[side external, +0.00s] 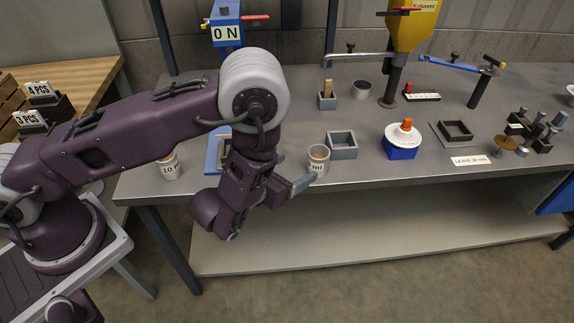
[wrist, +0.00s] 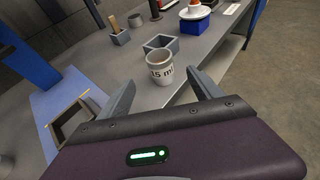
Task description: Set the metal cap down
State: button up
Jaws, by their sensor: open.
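I cannot make out a metal cap for certain in either view. My gripper (side external: 303,181) is open at the front edge of the bench, close to a white cup (side external: 318,161) marked in ml. In the wrist view the cup (wrist: 159,70) stands upright, with brownish contents, between the fingertips of my gripper (wrist: 160,76). Whether a finger touches it I cannot tell.
A grey open box (side external: 342,146) stands just behind the cup. Another labelled cup (side external: 170,167) and a blue board (side external: 212,155) are to the left. A dark square frame (side external: 455,131) and a yellow hopper (side external: 413,25) are farther right and back. The front edge is close.

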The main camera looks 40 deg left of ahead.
jog(key=a+r+n+y, duration=0.6)
jog(key=a+r, duration=0.4)
jog(key=r, duration=0.1)
jog(key=s+a+r+n+g+y, duration=0.7)
jog(key=s+a+r+n, duration=0.3)
jog(key=s+a+n, duration=0.3)
jog(key=s+d+n+g+h, duration=0.1)
jog(key=s+n+g+h, duration=0.45)
jog(key=s+n, duration=0.5)
jog(key=s+d+r+n+t+h, duration=0.1)
jog(key=d+r+n+t+h, duration=0.1)
jog(key=d, duration=0.4)
jog(key=s+d+r+n+t+h, duration=0.2)
jog(key=d+r+n+h, duration=0.1)
jog(key=d, duration=0.4)
jog(key=shift+d+n+h, duration=0.15)
jog(key=shift+n+h, duration=0.6)
jog(key=shift+h, duration=0.5)
